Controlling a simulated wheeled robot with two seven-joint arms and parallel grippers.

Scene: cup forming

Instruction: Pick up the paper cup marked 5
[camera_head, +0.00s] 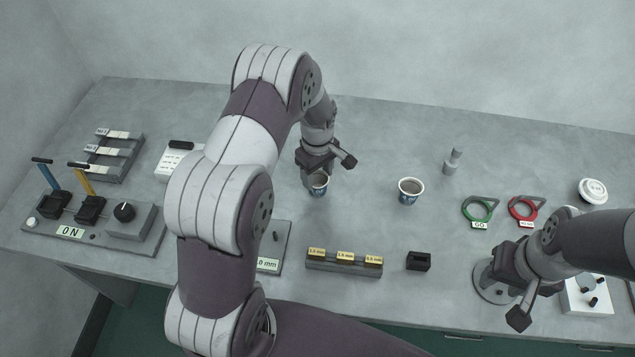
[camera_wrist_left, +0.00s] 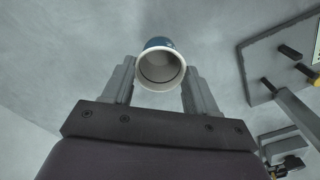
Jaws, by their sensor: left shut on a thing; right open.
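A paper cup with a white rim and a blue side (camera_head: 318,183) is at my left gripper (camera_head: 314,172) in the head view. The left wrist view shows this cup (camera_wrist_left: 161,68) between the two fingers of my left gripper (camera_wrist_left: 160,85), which is shut on it. Its open mouth faces the wrist camera. A second paper cup (camera_head: 410,191), white-rimmed with a blue side, stands upright on the table to the right. I cannot read a number on either cup. My right gripper (camera_head: 514,290) is open at the lower right, away from both cups.
A small grey upright part (camera_head: 453,161), a green ring (camera_head: 480,209) and a red ring (camera_head: 524,209) are on the right. A labelled block (camera_head: 344,262) and a black block (camera_head: 418,261) are near the front. A lever panel (camera_head: 92,225) is at left.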

